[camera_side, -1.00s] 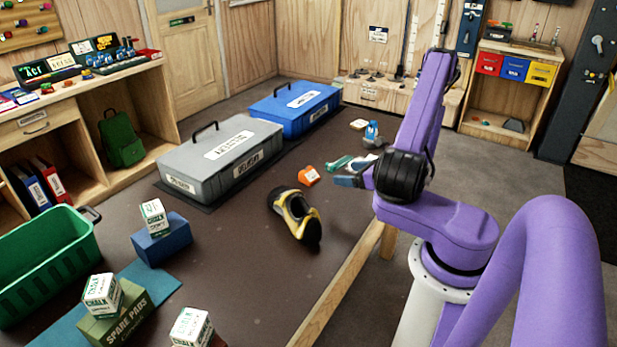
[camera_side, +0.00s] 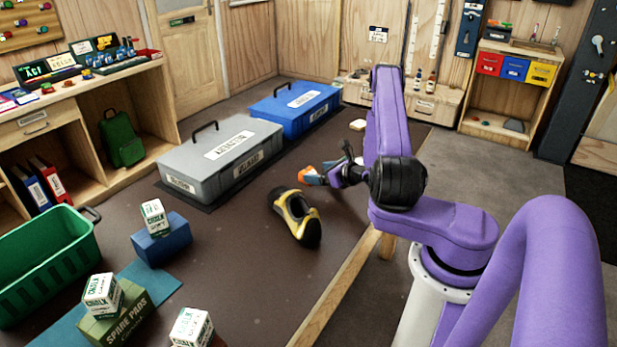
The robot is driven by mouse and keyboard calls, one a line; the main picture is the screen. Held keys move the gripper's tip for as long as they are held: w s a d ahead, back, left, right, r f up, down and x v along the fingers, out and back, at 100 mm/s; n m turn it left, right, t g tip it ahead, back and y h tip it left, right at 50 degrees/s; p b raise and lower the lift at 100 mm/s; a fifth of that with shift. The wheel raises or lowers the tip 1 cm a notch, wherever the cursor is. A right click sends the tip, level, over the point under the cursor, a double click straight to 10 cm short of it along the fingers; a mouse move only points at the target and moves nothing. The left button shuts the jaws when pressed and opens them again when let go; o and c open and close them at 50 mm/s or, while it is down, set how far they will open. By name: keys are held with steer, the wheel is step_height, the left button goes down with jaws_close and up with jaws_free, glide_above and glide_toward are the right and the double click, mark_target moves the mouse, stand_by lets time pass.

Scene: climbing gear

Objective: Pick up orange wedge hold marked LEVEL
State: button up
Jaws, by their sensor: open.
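The orange wedge hold (camera_side: 305,172) lies on the dark mat, right of the grey case and beyond the yellow and black shoe. Its right part is covered by my gripper, and I cannot read its marking. My gripper (camera_side: 322,174) is open and low over the mat, with a blue finger overlapping the hold in this view. I cannot tell whether the finger touches the hold or whether the hold sits between the jaws.
A climbing shoe (camera_side: 296,217) lies just in front of the hold. The grey case (camera_side: 222,155) and blue case (camera_side: 296,105) stand behind. A cream hold (camera_side: 357,125) lies farther back. Chalk boxes (camera_side: 154,214) stand at front left.

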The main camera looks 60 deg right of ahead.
mark_target(309, 172)
steer(key=x, duration=0.5)
steer(key=shift+a, duration=0.15)
steer(key=shift+c, duration=0.3)
steer(key=shift+r, duration=0.1)
steer(key=c, duration=1)
